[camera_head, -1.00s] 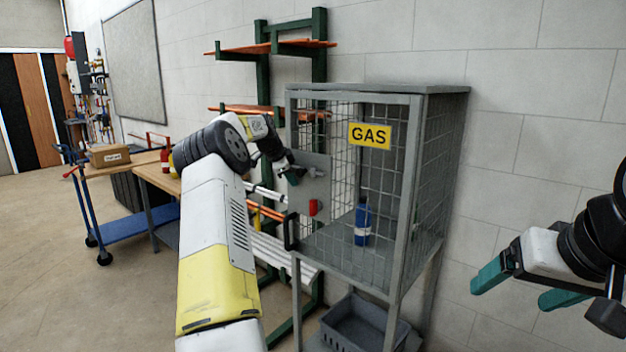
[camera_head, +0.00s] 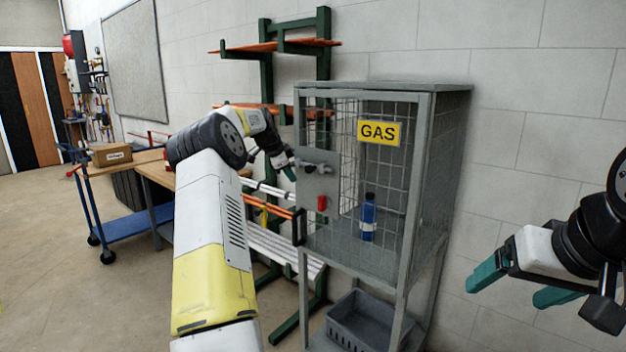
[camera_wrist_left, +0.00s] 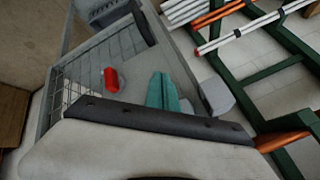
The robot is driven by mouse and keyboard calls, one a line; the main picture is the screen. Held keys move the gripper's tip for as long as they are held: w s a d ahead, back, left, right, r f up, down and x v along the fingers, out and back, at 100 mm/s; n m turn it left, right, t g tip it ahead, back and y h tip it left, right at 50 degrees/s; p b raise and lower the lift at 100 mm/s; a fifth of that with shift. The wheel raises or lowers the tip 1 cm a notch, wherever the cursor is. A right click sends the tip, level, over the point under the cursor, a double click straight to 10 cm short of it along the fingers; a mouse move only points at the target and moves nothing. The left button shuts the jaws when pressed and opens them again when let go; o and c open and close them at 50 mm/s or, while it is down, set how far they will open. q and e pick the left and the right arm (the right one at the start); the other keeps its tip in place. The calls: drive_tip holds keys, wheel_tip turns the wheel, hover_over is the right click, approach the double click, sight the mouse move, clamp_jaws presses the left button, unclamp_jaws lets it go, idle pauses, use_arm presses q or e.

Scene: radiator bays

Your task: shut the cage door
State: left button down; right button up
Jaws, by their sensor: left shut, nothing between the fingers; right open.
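The grey mesh gas cage (camera_head: 425,165) stands against the wall, with a yellow GAS sign (camera_head: 380,132) on its front side. A grey plate (camera_head: 318,190) with a grey latch and a red part (camera_head: 322,203) is at the front's left edge, above a black handle (camera_head: 299,227). I cannot tell whether the door is fully shut. My left gripper (camera_head: 289,171) is shut and empty beside the plate's left edge; its teal fingers (camera_wrist_left: 163,92) show over the plate in the left wrist view, contact unclear. My right gripper (camera_head: 515,285) is open and empty, right of the cage.
A blue bottle (camera_head: 368,217) stands inside the cage. A grey crate (camera_head: 345,325) sits on the shelf below. A green rack (camera_head: 322,60) with orange and white bars stands behind my left arm. A workbench and blue trolley (camera_head: 125,223) are at left.

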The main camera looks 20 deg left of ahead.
use_arm(q)
drive_tip(key=s+a+r, duration=0.3)
drive_tip(key=a+r, duration=0.1)
drive_tip(key=r, duration=0.2)
drive_tip(key=s+d+r+n, duration=0.2)
drive_tip(key=s+d+r, duration=0.3)
drive_tip(key=s+d, duration=0.45)
drive_tip(key=s+d+r+n, duration=0.2)
drive_tip(key=s+d+r, duration=0.4)
drive_tip(key=d, duration=0.6)
drive_tip(key=s+d+f+n, duration=0.2)
drive_tip(key=s+f, duration=0.2)
drive_tip(key=s, duration=0.6)
drive_tip(key=s+d+f+n, duration=0.2)
drive_tip(key=s+d+f, duration=0.1)
drive_tip(key=s, duration=0.7)
drive_tip(key=s+d+f+n, duration=0.3)
drive_tip(key=s+f, duration=0.3)
drive_tip(key=s, duration=0.3)
drive_tip(key=shift+s+g, duration=0.4)
